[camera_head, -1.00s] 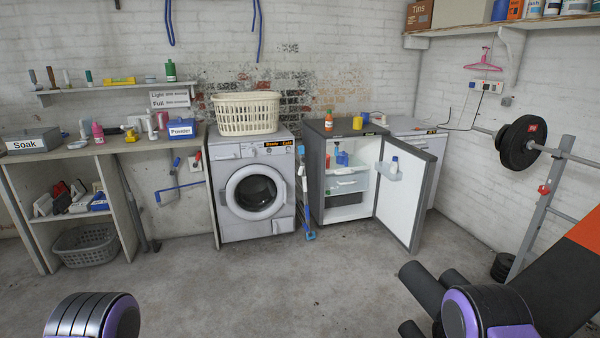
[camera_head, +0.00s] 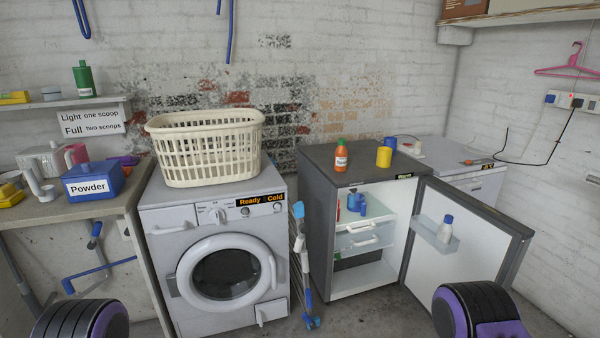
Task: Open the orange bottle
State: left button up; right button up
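Purple and black rounded parts of my arms show at the bottom left and bottom right edges. Neither of my grippers is in view.
A yellow cup-like thing (camera_head: 384,157) stands right of the bottle, with a blue item (camera_head: 391,143) behind. The fridge door (camera_head: 465,240) hangs open toward me at the right. A washing machine (camera_head: 222,250) with a laundry basket (camera_head: 205,150) stands at left.

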aim_at(340, 165)
jog(key=i, duration=1.5)
jog(key=z, duration=2.1)
jog(key=i, duration=0.9)
jog(key=u, duration=1.35)
